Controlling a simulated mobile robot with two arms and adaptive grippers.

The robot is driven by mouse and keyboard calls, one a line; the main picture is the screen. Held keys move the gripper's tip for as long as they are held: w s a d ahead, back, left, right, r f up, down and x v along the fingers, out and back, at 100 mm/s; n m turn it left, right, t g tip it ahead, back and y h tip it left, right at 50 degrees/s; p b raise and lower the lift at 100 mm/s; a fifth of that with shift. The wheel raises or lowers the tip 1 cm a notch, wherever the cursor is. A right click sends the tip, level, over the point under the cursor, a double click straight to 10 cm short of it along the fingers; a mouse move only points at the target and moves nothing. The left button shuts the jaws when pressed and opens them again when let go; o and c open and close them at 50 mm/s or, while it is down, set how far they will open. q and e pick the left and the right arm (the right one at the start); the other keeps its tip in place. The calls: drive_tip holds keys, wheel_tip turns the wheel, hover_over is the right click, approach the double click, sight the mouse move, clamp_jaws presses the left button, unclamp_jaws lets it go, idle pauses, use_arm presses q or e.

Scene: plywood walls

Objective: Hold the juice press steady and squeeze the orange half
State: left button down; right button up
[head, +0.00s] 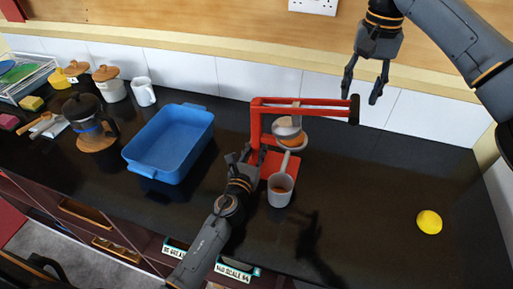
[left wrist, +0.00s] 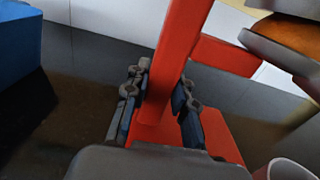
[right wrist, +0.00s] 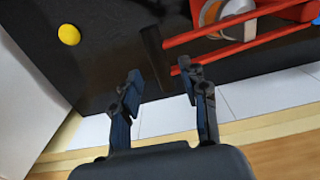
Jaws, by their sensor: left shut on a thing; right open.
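The red juice press (head: 256,127) stands on the dark counter in the middle of the head view. Its lever, with a black grip (head: 354,109), extends to the right. An orange half (head: 291,139) sits in the press's grey cup, under the upper press part. A grey cup with a handle (head: 280,190) stands at the front of the press with orange inside. My left gripper (left wrist: 160,105) is shut on the red upright of the press. My right gripper (head: 364,85) is open and empty, above and behind the lever grip; the grip also shows in the right wrist view (right wrist: 154,58).
A blue tray (head: 170,145) stands left of the press. A yellow fruit (head: 429,222) lies at the right. A coffee press (head: 88,120), a white mug (head: 143,92) and lidded jars (head: 109,84) stand at the left. The counter between press and yellow fruit is clear.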

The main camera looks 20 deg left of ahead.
sight(356, 104)
drive_tip(key=shift+f, duration=1.6)
clamp_jaws()
